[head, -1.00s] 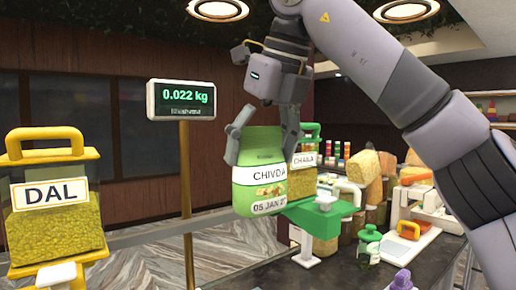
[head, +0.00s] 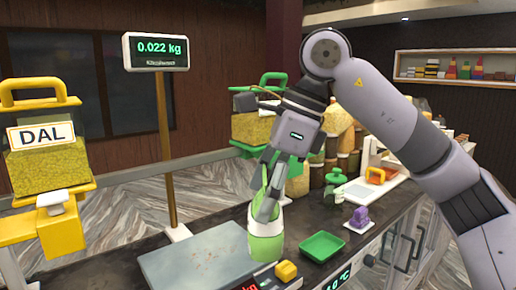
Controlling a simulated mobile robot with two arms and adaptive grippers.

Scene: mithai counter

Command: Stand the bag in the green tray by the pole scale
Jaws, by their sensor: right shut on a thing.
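My right gripper (head: 267,203) is shut on the green and white bag (head: 265,242) and holds it roughly upright from above. The bag's label does not read from this side. The green tray (head: 322,247) lies empty on the dark counter, just right of the bag. The pole scale has a lit display (head: 157,52) reading 0.022 kg and a flat grey pan (head: 195,265) left of the bag. The bag overlaps the pan's right edge in the picture; I cannot tell whether it touches anything. My left gripper is not in view.
A purple item (head: 358,217) on a small white stand is beyond the tray. A yellow DAL dispenser (head: 48,155) stands at left. Jars and a white machine line the back.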

